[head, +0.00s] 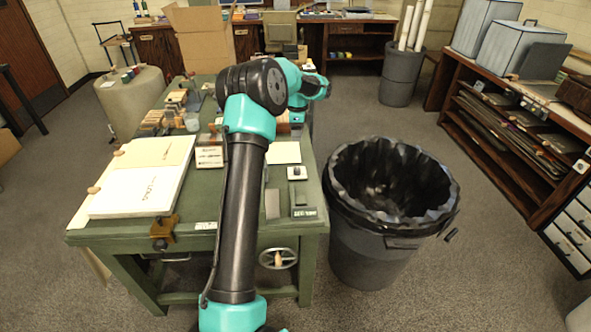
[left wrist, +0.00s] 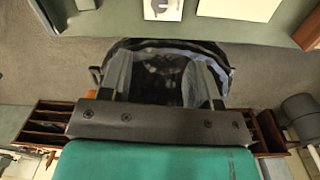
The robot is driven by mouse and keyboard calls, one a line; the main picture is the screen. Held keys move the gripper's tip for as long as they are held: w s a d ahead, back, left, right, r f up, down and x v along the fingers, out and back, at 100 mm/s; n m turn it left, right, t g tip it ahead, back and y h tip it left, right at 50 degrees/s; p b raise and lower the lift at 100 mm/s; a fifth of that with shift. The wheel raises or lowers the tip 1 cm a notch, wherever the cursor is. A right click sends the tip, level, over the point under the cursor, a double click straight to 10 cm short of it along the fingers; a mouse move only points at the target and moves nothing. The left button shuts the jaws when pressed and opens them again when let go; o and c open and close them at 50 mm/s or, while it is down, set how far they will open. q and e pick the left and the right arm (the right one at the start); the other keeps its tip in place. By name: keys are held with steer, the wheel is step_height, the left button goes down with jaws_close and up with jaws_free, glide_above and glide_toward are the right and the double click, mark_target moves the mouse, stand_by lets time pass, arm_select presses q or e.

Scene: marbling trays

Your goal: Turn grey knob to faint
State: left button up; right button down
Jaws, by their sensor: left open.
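My left arm rises through the middle of the head view and bends at its black and teal elbow over the green table (head: 312,235). Its far end is small there, and its fingers cannot be made out. In the left wrist view my left gripper (left wrist: 158,75) is open, with nothing between its two grey fingers. A small white plate with a dark part on top (head: 297,173) lies near the table's right edge. I cannot tell whether that part is the grey knob. My right gripper is not in view.
A large bin with a black liner (head: 370,255) stands right of the table. A white board (head: 125,207) lies at the table's left front, with wooden blocks (head: 160,118) behind it. A handwheel (head: 277,258) is on the table's front. Shelves (head: 500,130) line the right wall.

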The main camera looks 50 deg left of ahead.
mark_target(297, 169)
arm_select(q)
steer(key=f, duration=1.7)
steer(key=shift+s+d+f, duration=0.15)
steer(key=shift+d+f, duration=0.1)
steer(key=shift+f, duration=0.05)
steer(key=shift+c, duration=0.4)
steer(key=c, duration=0.8)
steer(key=shift+c, duration=0.2)
